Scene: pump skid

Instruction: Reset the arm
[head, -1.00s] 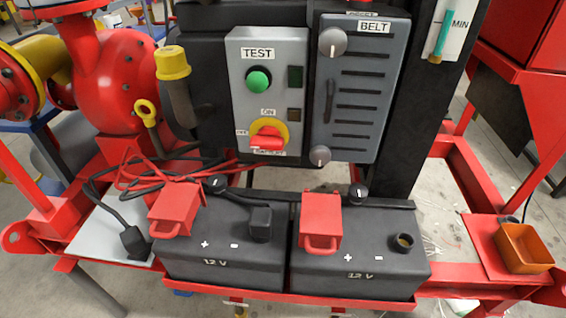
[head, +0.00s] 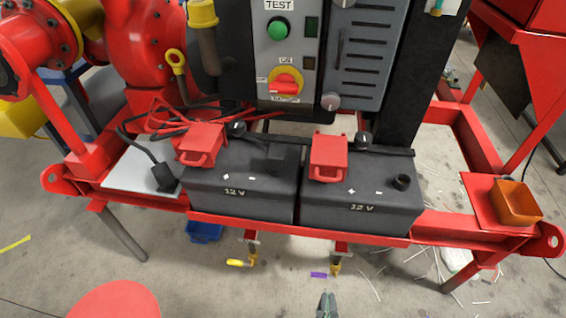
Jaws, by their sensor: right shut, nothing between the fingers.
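My right gripper (head: 327,303) shows at the bottom edge of the head view, right of the middle. Its fingers are together and hold nothing. It is in front of and below the red skid frame (head: 260,232), apart from it. My left gripper is not in view. Two black 12 V batteries (head: 240,192) and (head: 358,204) sit side by side on the frame. Each has a red terminal cover (head: 201,143) and (head: 328,156). The grey test panel (head: 284,45) with a green button and a red and yellow rotary switch stands behind them.
An orange bin (head: 516,203) sits on the frame's right end. A black connector (head: 164,177) lies on the grey plate (head: 135,178) at left. Yellow-handled clamps (head: 240,262) hang below the front rail. White strips litter the floor. Floor in front is mostly clear.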

